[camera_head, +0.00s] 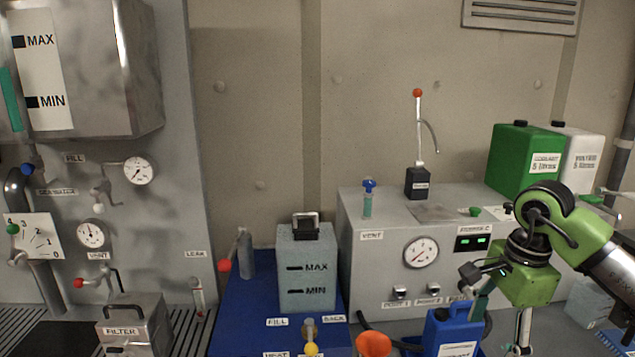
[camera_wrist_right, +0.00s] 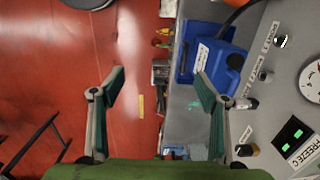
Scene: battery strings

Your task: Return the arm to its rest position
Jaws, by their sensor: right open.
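My right arm (camera_head: 585,240), green and black, comes in from the right in the head view. It is bent in front of the grey cabinet, above the blue jug (camera_head: 455,328). My right gripper (camera_head: 500,318) hangs at the end of the arm, partly hidden by its own body and the frame edge. In the wrist view my right gripper (camera_wrist_right: 160,92) has its two green-padded fingers wide apart with nothing between them. The blue jug (camera_wrist_right: 208,55) shows there beyond the right finger; I cannot tell the exact gap. My left arm and gripper are not in view.
The grey cabinet (camera_head: 375,265) carries a green canister (camera_head: 522,160), a white canister and a hydrometer-like stand (camera_head: 418,180). An orange funnel (camera_head: 373,344) and a grey MAX/MIN tank (camera_head: 306,268) on a blue base stand left of the jug.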

